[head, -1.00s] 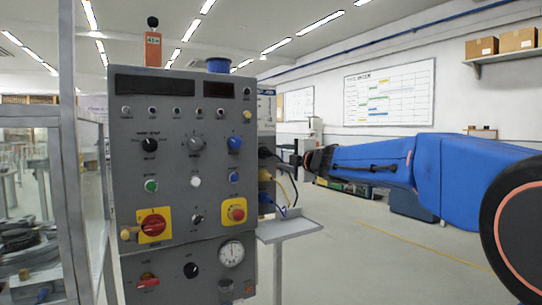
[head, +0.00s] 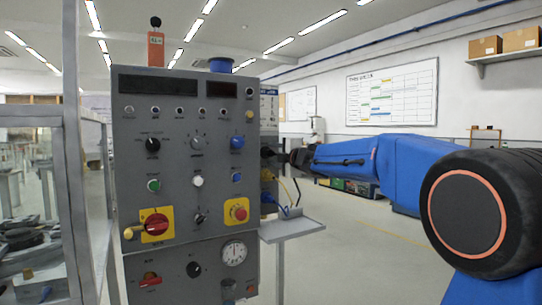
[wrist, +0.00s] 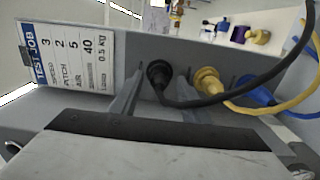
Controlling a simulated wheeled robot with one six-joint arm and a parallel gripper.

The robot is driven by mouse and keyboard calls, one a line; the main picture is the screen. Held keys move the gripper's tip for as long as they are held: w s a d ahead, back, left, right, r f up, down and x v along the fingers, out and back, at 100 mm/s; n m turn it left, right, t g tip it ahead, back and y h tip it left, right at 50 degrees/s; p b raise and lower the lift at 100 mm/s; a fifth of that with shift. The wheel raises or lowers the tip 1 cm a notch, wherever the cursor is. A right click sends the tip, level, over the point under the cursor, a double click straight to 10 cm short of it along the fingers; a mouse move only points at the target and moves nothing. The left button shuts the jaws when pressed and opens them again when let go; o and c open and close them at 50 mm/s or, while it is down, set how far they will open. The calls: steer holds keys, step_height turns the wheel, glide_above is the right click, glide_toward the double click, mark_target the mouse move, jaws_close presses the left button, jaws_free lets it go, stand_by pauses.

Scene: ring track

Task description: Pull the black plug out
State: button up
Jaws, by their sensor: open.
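The black plug (wrist: 158,74) sits in the side of the grey control box, with its black cable (wrist: 225,98) arching away to the right in the wrist view. It also shows small at the box's right side in the head view (head: 267,152). My gripper (wrist: 160,82) is open, with one finger on each side of the black plug and a visible gap to the plug. In the head view my gripper (head: 287,157) is close beside the box's side face. Its fingertips are too small there to make out.
A yellow plug (wrist: 207,80) and a blue plug (wrist: 246,83) sit to the right of the black one. A white job card (wrist: 65,57) is at the left. A small shelf (head: 293,228) juts out below the plugs. The grey control box (head: 215,190) faces the head camera.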

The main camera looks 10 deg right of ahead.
mark_target(274, 154)
steer(key=shift+w+a, duration=0.15)
steer(key=shift+w, duration=0.25)
stand_by(0.8)
jaws_close()
steer(key=shift+v, duration=3)
